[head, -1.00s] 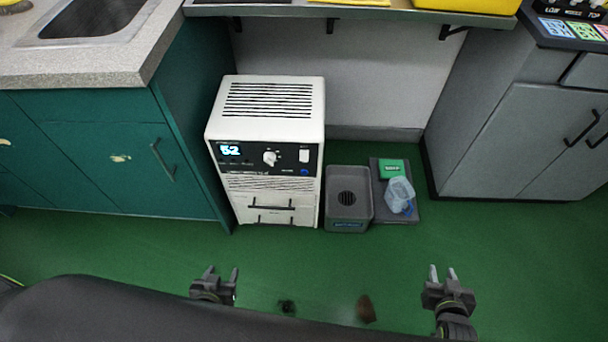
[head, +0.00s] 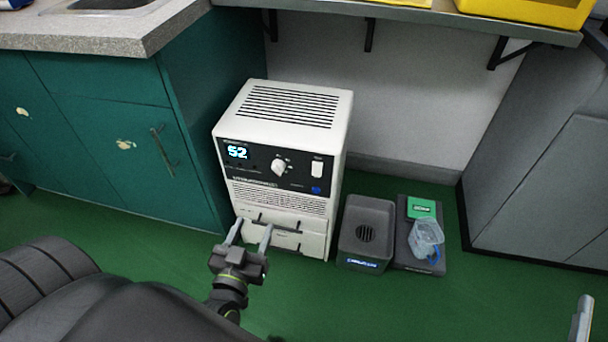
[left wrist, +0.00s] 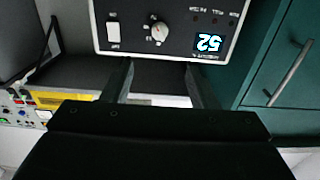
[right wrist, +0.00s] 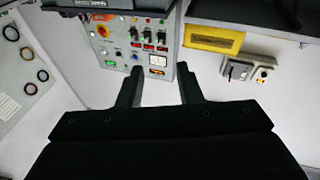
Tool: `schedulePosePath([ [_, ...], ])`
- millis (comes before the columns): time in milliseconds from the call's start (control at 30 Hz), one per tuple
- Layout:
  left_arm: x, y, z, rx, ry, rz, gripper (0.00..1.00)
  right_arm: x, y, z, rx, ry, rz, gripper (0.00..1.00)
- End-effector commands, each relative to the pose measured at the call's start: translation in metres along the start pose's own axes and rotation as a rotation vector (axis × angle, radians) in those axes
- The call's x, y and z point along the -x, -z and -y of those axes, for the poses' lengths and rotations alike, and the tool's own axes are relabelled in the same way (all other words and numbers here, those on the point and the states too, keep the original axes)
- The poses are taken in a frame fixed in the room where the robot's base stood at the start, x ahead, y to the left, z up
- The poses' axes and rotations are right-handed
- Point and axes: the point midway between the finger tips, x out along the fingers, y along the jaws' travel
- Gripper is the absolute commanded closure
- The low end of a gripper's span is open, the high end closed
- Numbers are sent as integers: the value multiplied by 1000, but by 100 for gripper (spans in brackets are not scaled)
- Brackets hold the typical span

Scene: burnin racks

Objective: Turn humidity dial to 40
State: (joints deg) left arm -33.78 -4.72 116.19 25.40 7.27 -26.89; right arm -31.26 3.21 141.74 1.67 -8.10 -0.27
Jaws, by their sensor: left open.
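A white dehumidifier (head: 285,120) stands on the green floor with a black front panel. Its round white humidity dial (head: 279,168) sits mid-panel, and the display (head: 237,152) to its left reads 52. In the left wrist view the dial (left wrist: 159,31) and the display (left wrist: 207,43) appear upside down. My left gripper (head: 252,232) is open and empty, in front of the unit's lower handle and below the dial, apart from the dial. My right gripper shows only as a fingertip at the lower right of the head view; in the right wrist view (right wrist: 160,88) its fingers are apart and empty.
A grey bin (head: 366,220) stands right of the dehumidifier, beside a dark mat (head: 404,262) with a green box (head: 421,208) and a clear container (head: 427,238). A teal cabinet (head: 100,140) stands at left, a grey cabinet (head: 555,190) at right. A shelf (head: 420,20) overhangs behind.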

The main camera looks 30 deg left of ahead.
Motion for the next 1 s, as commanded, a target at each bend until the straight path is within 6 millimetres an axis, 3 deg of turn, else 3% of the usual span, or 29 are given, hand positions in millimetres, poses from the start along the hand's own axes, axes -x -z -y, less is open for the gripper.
schedulePosePath([
  [467, -12, 1, -1, 1, -4, -1, 47, 19, -62, 2, -57, 9, 361, 68],
  [1000, -28, 1, 0, 0, -2, 0, 47, 79, -128, 14, -133, 48, 837, 68],
])
